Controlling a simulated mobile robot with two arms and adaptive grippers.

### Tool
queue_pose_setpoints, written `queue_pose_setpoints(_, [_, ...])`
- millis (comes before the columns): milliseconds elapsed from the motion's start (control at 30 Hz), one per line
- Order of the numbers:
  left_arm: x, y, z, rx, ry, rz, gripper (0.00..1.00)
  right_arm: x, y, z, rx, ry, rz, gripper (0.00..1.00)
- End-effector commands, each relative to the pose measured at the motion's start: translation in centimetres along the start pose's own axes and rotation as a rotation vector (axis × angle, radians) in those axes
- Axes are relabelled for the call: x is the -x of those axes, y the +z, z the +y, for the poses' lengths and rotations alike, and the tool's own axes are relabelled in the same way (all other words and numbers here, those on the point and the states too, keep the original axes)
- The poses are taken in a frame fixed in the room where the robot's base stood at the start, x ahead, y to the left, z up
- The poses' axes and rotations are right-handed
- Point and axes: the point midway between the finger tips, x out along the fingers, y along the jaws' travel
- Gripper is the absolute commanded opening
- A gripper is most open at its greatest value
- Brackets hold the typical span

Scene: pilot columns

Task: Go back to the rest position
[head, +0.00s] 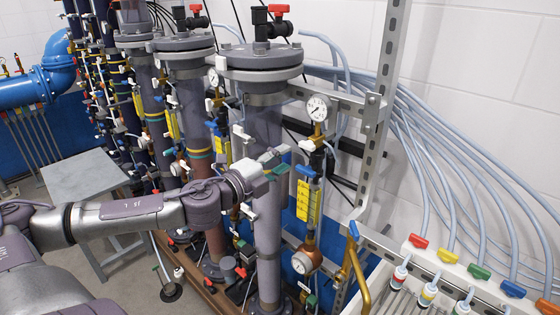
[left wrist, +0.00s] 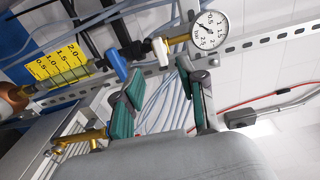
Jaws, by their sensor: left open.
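My left arm reaches in from the left in the head view. My left gripper (head: 278,160) is in front of the nearest clear column (head: 267,210), close to a yellow-scaled flowmeter (head: 308,200). In the left wrist view the green-padded fingers of the gripper (left wrist: 165,92) stand apart, with nothing held between them. The pressure gauge (left wrist: 210,30) and the blue valve handle (left wrist: 112,60) lie beyond the fingertips. Whether the gripper touches the column cannot be told. My right gripper is not in view.
More columns (head: 185,110) stand in a row behind. Pale hoses (head: 410,120) run right to coloured valves (head: 450,256).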

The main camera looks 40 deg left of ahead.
Motion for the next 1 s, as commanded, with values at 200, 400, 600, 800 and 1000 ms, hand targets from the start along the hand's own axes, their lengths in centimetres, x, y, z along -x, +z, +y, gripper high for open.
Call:
queue_pose_setpoints(200, [0.1,0.0,0.0,-0.001,0.001,0.0,0.41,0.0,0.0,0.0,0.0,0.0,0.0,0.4])
queue_pose_setpoints(400, [0.1,0.0,0.0,-0.001,0.0,0.0,0.41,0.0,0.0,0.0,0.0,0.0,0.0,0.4])
queue_pose_setpoints(600, [0.1,0.2,0.1,0.001,0.002,-0.004,0.41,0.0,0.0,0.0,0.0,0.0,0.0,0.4])
queue_pose_setpoints(800, [0.1,5.2,4.9,0.073,0.051,-0.118,0.41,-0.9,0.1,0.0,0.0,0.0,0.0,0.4])
queue_pose_setpoints(1000, [2.6,14.0,16.9,0.239,0.173,-0.342,0.41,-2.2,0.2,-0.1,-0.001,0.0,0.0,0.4])
